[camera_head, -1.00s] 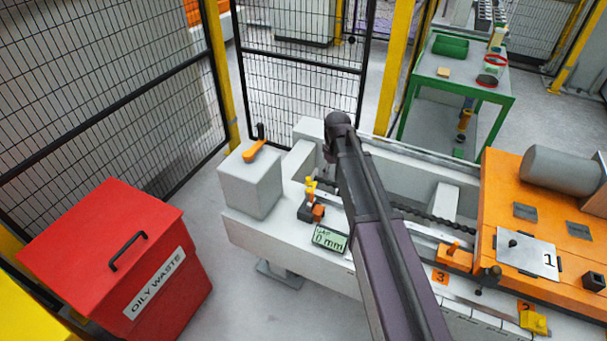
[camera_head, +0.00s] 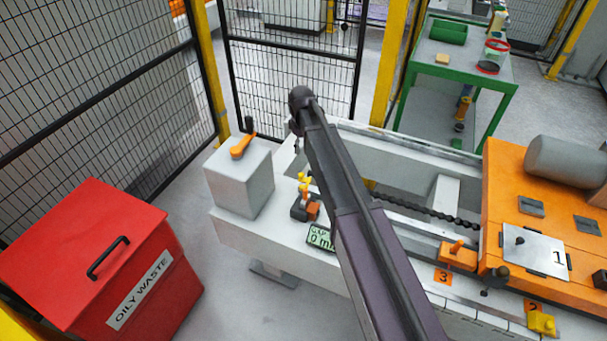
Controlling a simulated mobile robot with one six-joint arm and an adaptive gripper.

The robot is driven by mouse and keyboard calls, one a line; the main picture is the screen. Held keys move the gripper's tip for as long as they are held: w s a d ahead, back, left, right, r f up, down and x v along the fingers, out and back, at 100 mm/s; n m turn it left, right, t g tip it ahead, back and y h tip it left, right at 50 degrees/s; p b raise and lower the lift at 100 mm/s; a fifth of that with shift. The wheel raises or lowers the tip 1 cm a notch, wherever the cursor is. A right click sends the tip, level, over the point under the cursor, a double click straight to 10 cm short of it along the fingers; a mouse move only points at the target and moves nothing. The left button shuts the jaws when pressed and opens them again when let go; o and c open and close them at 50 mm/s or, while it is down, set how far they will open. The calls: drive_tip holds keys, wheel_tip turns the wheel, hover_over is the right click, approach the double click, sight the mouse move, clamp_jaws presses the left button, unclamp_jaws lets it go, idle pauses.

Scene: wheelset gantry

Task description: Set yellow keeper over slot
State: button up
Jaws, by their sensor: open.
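A small yellow block with a knob (camera_head: 541,323) sits at the front right edge of the machine bed, beside an orange number plate. It may be the yellow keeper. Another small yellow part (camera_head: 304,184) stands on a dark and orange fixture (camera_head: 305,207) at the left end of the bed. I cannot make out the slot for certain. My arm crosses the middle of the view, its dark joint high above the left end of the bed. My gripper does not show. My arm hides part of the bed and of the gap display (camera_head: 320,237).
An orange housing (camera_head: 515,190) covers the right of the bed. A grey box with an orange handle (camera_head: 240,180) stands at the left end. A red oily waste bin (camera_head: 85,225) is at lower left. Mesh fencing (camera_head: 100,70) and a green table (camera_head: 470,65) stand behind.

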sight(301, 174)
drive_tip(key=shift+f, duration=0.15)
wheel_tip(301, 174, down, 14)
drive_tip(key=b, duration=1.3)
drive_tip(key=shift+a+r+b, duration=0.1)
drive_tip(key=shift+r+b, duration=0.15)
drive_tip(key=shift+b, duration=0.1)
